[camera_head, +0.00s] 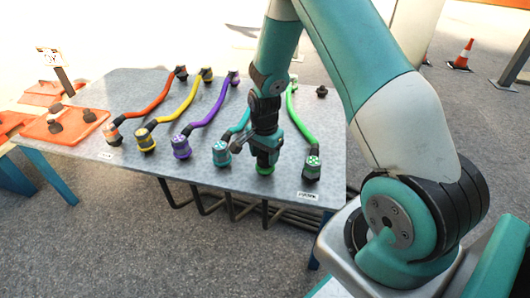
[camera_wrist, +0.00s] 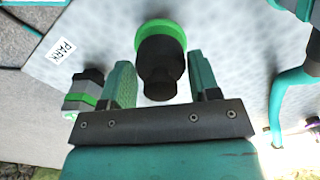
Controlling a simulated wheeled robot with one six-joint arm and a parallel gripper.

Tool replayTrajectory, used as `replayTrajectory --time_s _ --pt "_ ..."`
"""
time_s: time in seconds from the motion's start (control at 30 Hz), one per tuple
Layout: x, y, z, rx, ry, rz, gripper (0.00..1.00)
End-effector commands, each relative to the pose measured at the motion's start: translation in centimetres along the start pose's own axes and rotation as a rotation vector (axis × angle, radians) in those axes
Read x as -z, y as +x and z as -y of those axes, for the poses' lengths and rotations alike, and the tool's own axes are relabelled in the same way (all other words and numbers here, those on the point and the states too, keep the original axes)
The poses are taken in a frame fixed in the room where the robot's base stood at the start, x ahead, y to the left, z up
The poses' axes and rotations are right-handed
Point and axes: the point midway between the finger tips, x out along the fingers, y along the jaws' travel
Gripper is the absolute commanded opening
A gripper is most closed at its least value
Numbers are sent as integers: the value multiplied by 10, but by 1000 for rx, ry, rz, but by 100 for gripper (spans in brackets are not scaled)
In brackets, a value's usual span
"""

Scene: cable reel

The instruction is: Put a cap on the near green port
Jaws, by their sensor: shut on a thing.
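My gripper (camera_head: 265,158) points down over the near edge of the grey table. It is shut on a black cap (camera_wrist: 160,62), which shows between the two fingers in the wrist view. The near green port shows as a green ring (camera_wrist: 166,28) around the cap's base, and in the head view as green (camera_head: 264,170) below my gripper. The cap is in line with the port; I cannot tell whether it is fully seated. The green cable's plug (camera_head: 312,170) stands just to the right, near the PARK label (camera_head: 307,195). It also shows in the wrist view (camera_wrist: 84,92).
The cyan plug (camera_head: 221,154) stands close to the left, then purple (camera_head: 181,147), yellow (camera_head: 145,141) and orange (camera_head: 113,136) plugs. Their cables cross the grey table (camera_head: 110,90). Black caps (camera_head: 55,126) lie on an orange mat (camera_head: 72,134) at the left.

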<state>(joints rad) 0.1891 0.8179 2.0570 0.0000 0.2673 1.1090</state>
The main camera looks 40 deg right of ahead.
Motion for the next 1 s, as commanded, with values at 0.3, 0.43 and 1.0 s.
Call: replayTrajectory --time_s 0.3,0.43,1.0 --pt "0 0 0 1 0 0 27" --pt "0 2 0 1 0 0 27" --pt "0 5 0 1 0 0 86"
